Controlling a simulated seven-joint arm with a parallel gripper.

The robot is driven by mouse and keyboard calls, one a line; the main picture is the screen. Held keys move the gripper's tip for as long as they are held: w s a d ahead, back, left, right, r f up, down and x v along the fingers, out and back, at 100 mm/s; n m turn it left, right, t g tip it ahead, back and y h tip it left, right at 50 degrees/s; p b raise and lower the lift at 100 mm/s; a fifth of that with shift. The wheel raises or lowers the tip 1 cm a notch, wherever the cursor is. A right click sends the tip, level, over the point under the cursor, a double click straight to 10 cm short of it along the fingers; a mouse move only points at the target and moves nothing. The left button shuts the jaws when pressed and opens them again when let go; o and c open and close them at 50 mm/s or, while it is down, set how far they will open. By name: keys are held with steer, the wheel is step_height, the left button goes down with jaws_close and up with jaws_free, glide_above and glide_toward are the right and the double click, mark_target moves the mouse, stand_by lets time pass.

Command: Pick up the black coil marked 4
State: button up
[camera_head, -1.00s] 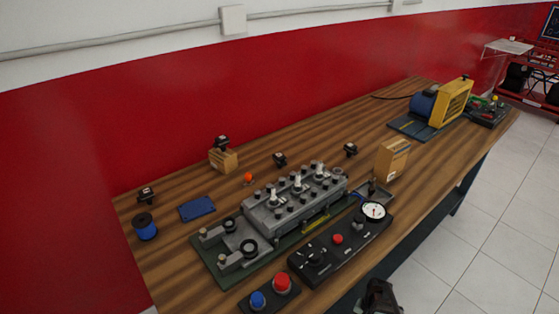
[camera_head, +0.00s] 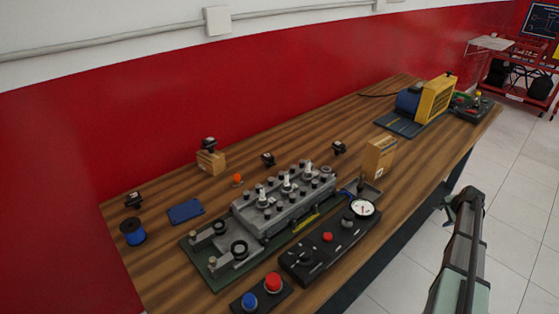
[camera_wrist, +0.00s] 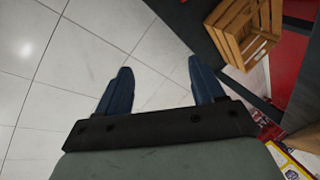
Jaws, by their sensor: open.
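Several small black coils stand on the wooden bench in the head view: one at the left (camera_head: 134,200), one on a small cardboard box (camera_head: 209,144), one behind the engine block (camera_head: 268,159) and one further right (camera_head: 339,147). Their markings are too small to read, so I cannot tell which is marked 4. My gripper (camera_wrist: 162,78) is open and empty in the wrist view, above the tiled floor. In the head view my arm stands right of the bench, away from all the coils. No coil shows in the wrist view.
The grey engine block (camera_head: 285,195) on its green base fills the bench's middle. A black gauge panel (camera_head: 330,238), a red-and-blue button box (camera_head: 262,293), a carton (camera_head: 379,157), a blue spool (camera_head: 133,232) and an orange ball (camera_head: 237,179) surround it. A wooden crate (camera_wrist: 232,30) shows in the wrist view.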

steer(key=w+d+r+m+t+h, duration=0.1)
steer(key=w+d+r, duration=0.35)
steer(key=r, duration=0.45)
steer(key=w+d+r+t, duration=0.1)
steer(key=w+d+r, duration=0.3)
steer(key=r, duration=0.5)
steer(key=w+a+r+n+g+y, duration=0.1)
steer(key=w+a+r+n, duration=0.25)
steer(key=a, duration=0.35)
steer(key=w+a+r+n, duration=0.2)
steer(key=w+a+r, duration=0.2)
steer(key=a, duration=0.4)
steer(key=w+a+r+n+g+y, duration=0.1)
steer(key=a+n, duration=0.1)
steer(key=a, duration=0.5)
steer(key=w+a+r+n, duration=0.1)
steer(key=a+r+n, duration=0.1)
steer(key=a, duration=0.5)
step_height(320, 180, up, 4)
steer(key=n+g, duration=0.5)
steer(key=n, duration=1.1)
glide_above(268, 156)
steer(key=shift+m+h, duration=0.25)
steer(key=shift+h, duration=0.05)
steer(key=f, duration=0.8)
steer(key=shift+w, duration=0.25)
steer(key=shift+s+f, duration=0.15)
steer(key=shift+f, duration=1.2)
steer(key=shift+s+f, duration=0.1)
steer(key=shift+f, duration=1.2)
